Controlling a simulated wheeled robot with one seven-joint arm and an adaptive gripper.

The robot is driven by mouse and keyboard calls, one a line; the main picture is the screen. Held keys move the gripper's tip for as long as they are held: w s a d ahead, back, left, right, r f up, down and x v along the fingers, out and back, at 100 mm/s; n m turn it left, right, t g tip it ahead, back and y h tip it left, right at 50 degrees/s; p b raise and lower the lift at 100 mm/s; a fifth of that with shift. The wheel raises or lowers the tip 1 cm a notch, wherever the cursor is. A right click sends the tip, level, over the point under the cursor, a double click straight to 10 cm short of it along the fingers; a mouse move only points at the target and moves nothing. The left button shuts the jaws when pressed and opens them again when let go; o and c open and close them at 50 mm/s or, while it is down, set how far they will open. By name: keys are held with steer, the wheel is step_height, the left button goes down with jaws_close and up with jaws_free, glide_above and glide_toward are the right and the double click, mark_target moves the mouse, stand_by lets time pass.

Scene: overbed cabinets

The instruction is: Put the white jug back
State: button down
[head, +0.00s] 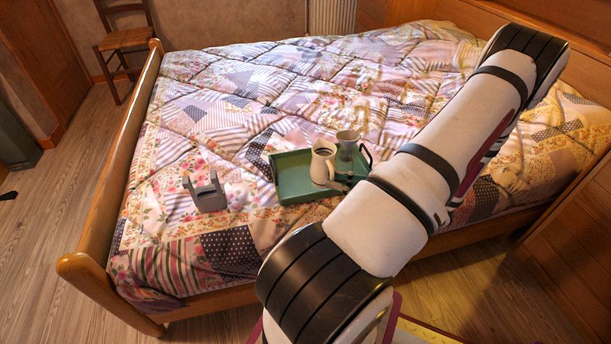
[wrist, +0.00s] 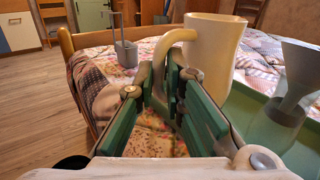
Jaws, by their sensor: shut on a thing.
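The white jug (head: 322,165) is upright at the green tray (head: 290,181) on the bed, seen in the head view. I cannot tell whether its base touches the tray. In the wrist view the jug (wrist: 214,52) is just beyond my gripper (wrist: 163,78), its curved handle reaching between the green-padded fingers. My gripper is shut on that handle. In the head view my gripper (head: 342,183) is low beside the jug, partly hidden by my arm. The tray's wall (wrist: 250,100) shows at the right of the wrist view.
A grey vessel (head: 348,143) stands behind the jug on the tray; a grey funnel-shaped thing (wrist: 290,85) is at the right of the wrist view. A grey holder (head: 207,195) sits on the quilt left of the tray. The wooden footboard (head: 118,175) edges the bed.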

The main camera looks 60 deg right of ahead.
mark_target(312, 165)
steer(key=w+d, duration=0.1)
steer(key=w, duration=0.1)
steer(key=w+d+b, duration=0.1)
steer(key=w, duration=0.2)
steer(key=w+d+b, duration=0.1)
steer(key=w, duration=0.2)
steer(key=shift+w+d+f, duration=0.15)
steer(key=shift+d+f, duration=0.1)
steer(key=shift+f, duration=0.15)
steer(key=f+b, duration=0.1)
steer(key=w+f+b, duration=0.1)
steer(key=f, duration=0.1)
steer(key=shift+d, duration=0.2)
steer(key=shift+f, duration=0.35)
steer(key=shift+r, duration=0.1)
steer(key=c, duration=1.7)
jaws_free()
steer(key=shift+s+f, duration=0.1)
steer(key=shift+f, duration=0.1)
steer(key=shift+o, duration=0.2)
steer(key=shift+r, duration=0.1)
